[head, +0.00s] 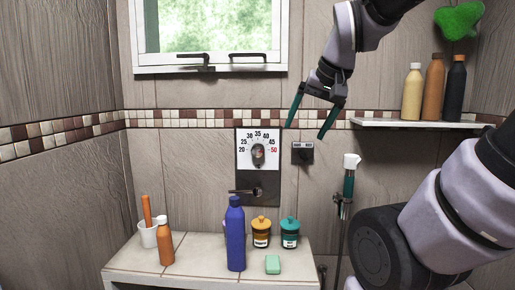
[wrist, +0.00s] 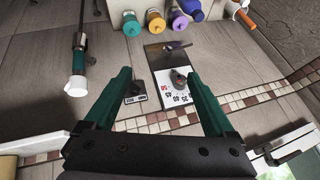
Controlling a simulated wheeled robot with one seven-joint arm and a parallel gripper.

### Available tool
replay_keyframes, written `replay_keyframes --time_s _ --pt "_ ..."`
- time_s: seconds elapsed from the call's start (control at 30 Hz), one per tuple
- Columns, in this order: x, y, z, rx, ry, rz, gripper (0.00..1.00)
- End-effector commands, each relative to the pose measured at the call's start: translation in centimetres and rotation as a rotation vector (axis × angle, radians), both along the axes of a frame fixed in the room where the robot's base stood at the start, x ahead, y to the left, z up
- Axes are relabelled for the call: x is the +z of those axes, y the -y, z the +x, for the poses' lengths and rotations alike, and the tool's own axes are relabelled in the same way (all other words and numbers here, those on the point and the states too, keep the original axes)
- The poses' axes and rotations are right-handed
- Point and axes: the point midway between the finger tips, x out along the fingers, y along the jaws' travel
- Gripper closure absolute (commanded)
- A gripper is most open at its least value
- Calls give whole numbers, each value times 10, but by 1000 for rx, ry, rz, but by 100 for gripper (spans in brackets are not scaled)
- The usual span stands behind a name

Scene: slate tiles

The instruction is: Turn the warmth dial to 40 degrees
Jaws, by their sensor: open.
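The warmth dial is a dark grey round knob (head: 258,154) on a white scale plate (head: 243,163), fixed to the tiled wall. Numbers run in an arc from 20 on the left over 35 at the top to a red 50 on the right. The knob's pointer is too small to read. In the wrist view the knob (wrist: 180,77) lies beyond and between the fingers, nearer the right one. My gripper (head: 307,130) is open and empty, with dark green fingers, above and right of the dial. It also shows in the wrist view (wrist: 160,75).
A lever (head: 245,191) sticks out below the dial. A small dark wall plate (head: 302,153) is right of it, near my fingers. A hand shower (head: 349,175) hangs further right. A bottle shelf (head: 400,124) is upper right. A ledge (head: 200,268) below holds a blue bottle (head: 236,235) and jars.

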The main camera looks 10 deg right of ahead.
Motion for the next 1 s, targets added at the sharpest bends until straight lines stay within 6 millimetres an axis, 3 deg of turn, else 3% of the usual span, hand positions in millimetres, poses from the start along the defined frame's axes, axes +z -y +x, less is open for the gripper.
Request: replay_keyframes --time_s 0.3,0.5,0.6,0.77,1.0 --pt "7 -31 133 20 -116 -117 11" --pt "-8 -54 198 28 -152 -161 11" --pt "-14 -61 215 29 -162 -172 11" --pt "-21 -65 225 29 -165 -178 11" --pt "-55 -64 239 29 -170 -178 11"
